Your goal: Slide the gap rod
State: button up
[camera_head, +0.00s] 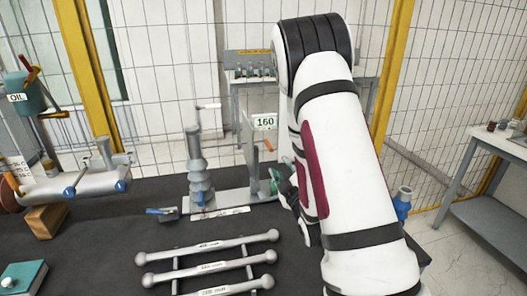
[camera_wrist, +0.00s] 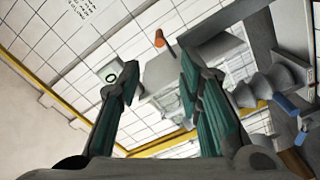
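I cannot tell for sure which part is the gap rod. A grey fixture (camera_head: 240,197) on the dark table carries a ribbed upright bushing (camera_head: 200,165), a grey upright panel and a "160" sign (camera_head: 265,122). A small orange-tipped piece (camera_head: 268,145) juts out below the sign; an orange tip also shows in the wrist view (camera_wrist: 159,39). My gripper (camera_head: 284,184) is at the fixture's right end, partly hidden by my arm. In the wrist view its green-padded fingers (camera_wrist: 158,88) are apart, with a grey block (camera_wrist: 165,75) showing beyond the gap; contact is unclear. The ribbed bushing also shows there (camera_wrist: 262,86).
Several ball-ended rods (camera_head: 210,267) with labels lie at the front of the table. A blue-handled piece (camera_head: 162,212) lies left of the fixture. A grey apparatus (camera_head: 85,182) and wooden block (camera_head: 45,220) stand at left. A blue part (camera_head: 402,203) stands right of my arm.

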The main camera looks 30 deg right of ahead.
aim_at(271, 151)
jog(key=x, duration=1.3)
jog(key=shift+w, duration=0.35)
grip_shut()
